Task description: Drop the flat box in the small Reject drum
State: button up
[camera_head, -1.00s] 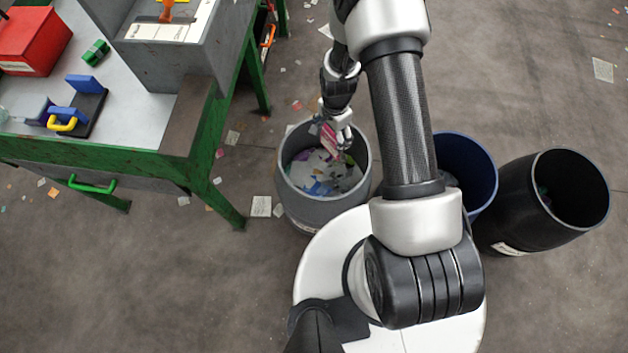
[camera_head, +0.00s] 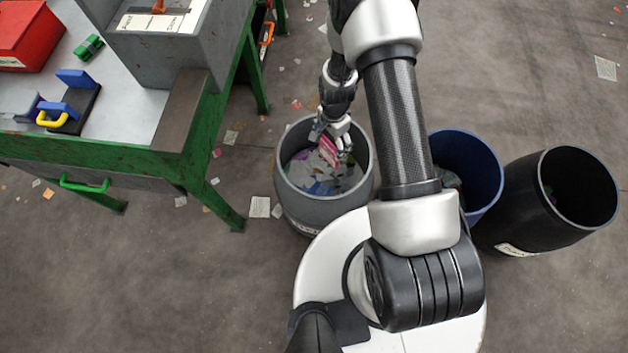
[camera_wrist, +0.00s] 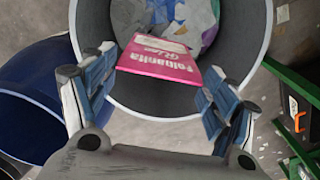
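The flat box (camera_head: 328,152) is pink with a white label and large lettering. It shows tilted in the wrist view (camera_wrist: 160,60), spanning between the fingers of my gripper (camera_wrist: 160,75). The drum holds grey, blue and other scraps. Its label is partly hidden and too small to read.
A blue drum (camera_head: 487,165) and a black drum (camera_head: 545,230) stand to the right. Paper scraps litter the floor.

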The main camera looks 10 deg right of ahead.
jog(key=o, duration=0.3)
notch_tip(320, 180, up, 12)
dwell(0.8)
